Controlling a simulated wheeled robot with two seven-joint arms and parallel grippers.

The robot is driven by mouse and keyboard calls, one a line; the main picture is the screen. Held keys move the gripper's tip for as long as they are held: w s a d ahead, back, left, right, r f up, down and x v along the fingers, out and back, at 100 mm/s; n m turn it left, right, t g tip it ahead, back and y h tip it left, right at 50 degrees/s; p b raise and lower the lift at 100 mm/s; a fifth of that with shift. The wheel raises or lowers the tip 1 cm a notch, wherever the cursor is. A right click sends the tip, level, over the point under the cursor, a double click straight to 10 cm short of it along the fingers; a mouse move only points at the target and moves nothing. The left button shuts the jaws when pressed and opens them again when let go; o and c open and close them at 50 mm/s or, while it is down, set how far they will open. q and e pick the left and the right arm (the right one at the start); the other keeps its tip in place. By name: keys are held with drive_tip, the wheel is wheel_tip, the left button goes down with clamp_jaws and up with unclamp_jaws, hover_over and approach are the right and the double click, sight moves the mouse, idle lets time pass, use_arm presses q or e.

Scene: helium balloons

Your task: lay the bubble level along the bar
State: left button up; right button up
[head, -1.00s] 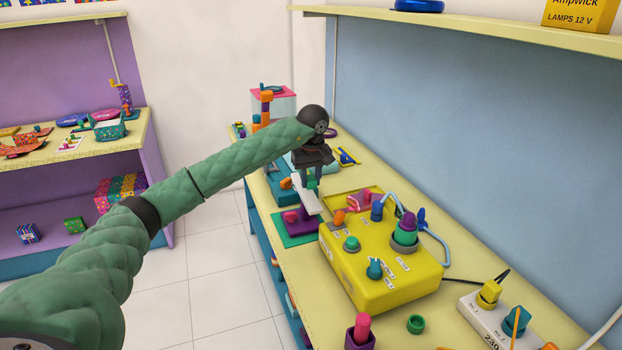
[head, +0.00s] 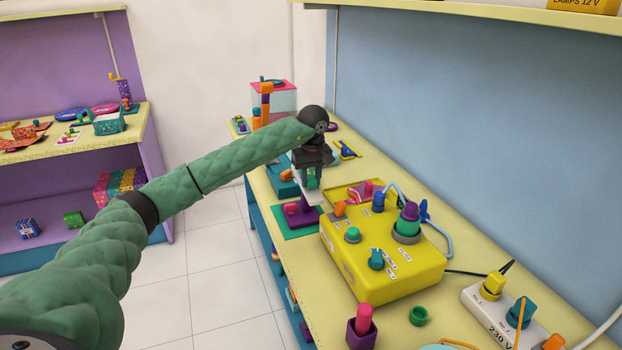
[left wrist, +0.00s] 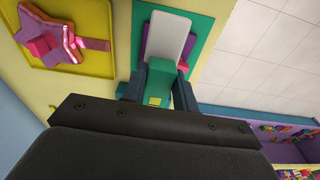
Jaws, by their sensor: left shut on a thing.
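My left gripper (head: 309,172) is shut on a green block with a small yellow window, which looks like the bubble level (left wrist: 156,92); it also shows in the head view (head: 314,178). The white bar (left wrist: 168,38) lies just beyond the level in the wrist view, over a purple stand (head: 303,214) on a green mat (head: 284,222). In the head view the gripper and level are in front of or above the bar and hide part of it. I cannot tell whether the level touches the bar. My right gripper is not in view.
A yellow control box (head: 375,275) with knobs and cables stands close to the stand, on its near right side. A power strip (head: 492,312) and small cups are nearer on the bench. A shelf (head: 460,10) overhangs the bench at the right.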

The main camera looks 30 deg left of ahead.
use_arm(q)
drive_tip(key=shift+f, duration=0.1)
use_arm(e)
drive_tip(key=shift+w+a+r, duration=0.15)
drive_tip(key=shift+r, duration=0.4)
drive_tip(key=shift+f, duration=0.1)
use_arm(q)
drive_tip(key=shift+f, duration=0.1)
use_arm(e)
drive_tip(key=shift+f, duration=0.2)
use_arm(q)
drive_tip(key=shift+f+b, duration=0.25)
drive_tip(key=shift+b, duration=0.15)
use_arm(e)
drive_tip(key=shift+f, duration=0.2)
use_arm(q)
drive_tip(key=o, duration=1.2)
drive_tip(key=shift+c, duration=0.2)
